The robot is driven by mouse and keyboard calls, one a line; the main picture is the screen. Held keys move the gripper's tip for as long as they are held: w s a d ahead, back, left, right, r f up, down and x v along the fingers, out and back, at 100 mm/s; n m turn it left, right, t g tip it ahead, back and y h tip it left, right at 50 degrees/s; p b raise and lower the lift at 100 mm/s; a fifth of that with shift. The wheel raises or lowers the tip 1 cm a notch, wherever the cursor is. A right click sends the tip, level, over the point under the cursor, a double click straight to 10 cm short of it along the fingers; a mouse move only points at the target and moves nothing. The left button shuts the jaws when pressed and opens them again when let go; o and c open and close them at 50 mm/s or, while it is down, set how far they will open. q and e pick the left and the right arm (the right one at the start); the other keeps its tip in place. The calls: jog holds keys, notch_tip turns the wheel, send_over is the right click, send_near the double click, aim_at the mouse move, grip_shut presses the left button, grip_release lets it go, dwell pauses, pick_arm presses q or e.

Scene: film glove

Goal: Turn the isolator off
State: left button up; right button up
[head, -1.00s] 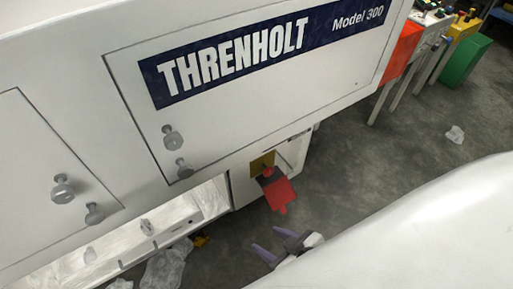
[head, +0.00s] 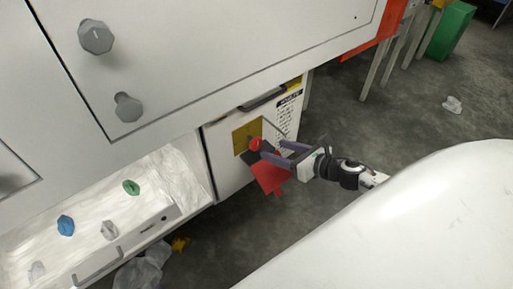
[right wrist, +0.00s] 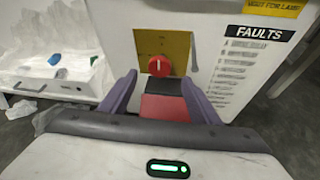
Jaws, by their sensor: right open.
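The isolator is a round red knob (head: 256,145) on a yellow plate (head: 240,140), set in the white cabinet's lower front. In the right wrist view the knob (right wrist: 159,66) bears a short white mark that looks about upright. A black and red tag or flap (head: 270,177) hangs just below the knob. My right gripper (head: 272,151) is open in front of the plate. In the right wrist view its purple fingers stand either side of the flap (right wrist: 162,108), with the knob beyond and between the tips. Whether they touch anything is unclear. My left gripper is out of view.
A printed FAULTS label (right wrist: 250,62) is right of the plate. Grey knobs (head: 96,37) stick out of the upper panel. An open white tray (head: 170,214) at lower left holds coloured knobs. Clear plastic (head: 143,270) lies on the floor. Floor to the right is mostly free.

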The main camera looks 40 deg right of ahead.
aim_at(258, 144)
jog(key=b+x, duration=0.2)
jog(key=x, duration=0.7)
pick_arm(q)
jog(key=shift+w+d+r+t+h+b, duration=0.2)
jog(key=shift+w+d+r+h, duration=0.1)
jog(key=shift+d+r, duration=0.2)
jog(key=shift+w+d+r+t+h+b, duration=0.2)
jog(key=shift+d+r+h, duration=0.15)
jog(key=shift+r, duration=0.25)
pick_arm(e)
jog(key=shift+w+a+f, duration=0.15)
jog(key=shift+w+a, duration=0.05)
jog(key=shift+w, duration=0.3)
jog(key=shift+c, duration=0.5)
jog(key=c, duration=1)
jog(key=shift+o, duration=0.2)
